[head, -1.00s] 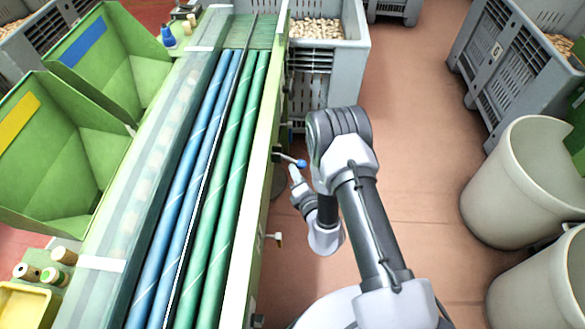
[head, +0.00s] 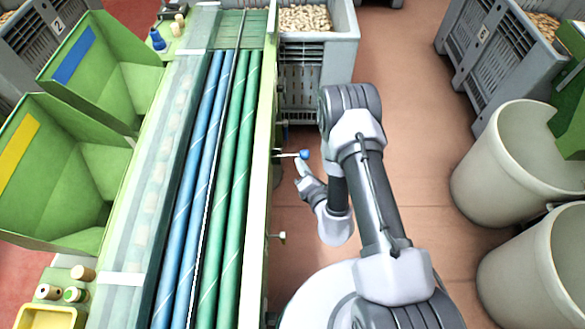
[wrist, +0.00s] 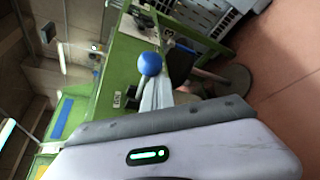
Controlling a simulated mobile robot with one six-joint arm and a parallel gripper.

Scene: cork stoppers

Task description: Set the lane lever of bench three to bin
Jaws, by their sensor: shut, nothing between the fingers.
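The lane lever, a thin pale rod with a blue ball knob (head: 305,154), sticks out from the right side of the green-framed bench (head: 258,200). In the head view it points almost straight right. My gripper (head: 302,168) is just on the near side of the knob, its fingers together and empty. In the wrist view the blue knob (wrist: 150,63) stands right at the tips of my closed fingers (wrist: 156,92). I cannot tell whether they touch. A small label (wrist: 117,99) on the green side panel is too small to read surely.
A second small pale-ended fitting (head: 279,237) juts from the bench side nearer to me. A grey crate of corks (head: 316,62) stands beyond the lever. Pale round bins (head: 515,165) and another crate (head: 495,65) stand at right. The reddish floor between is clear.

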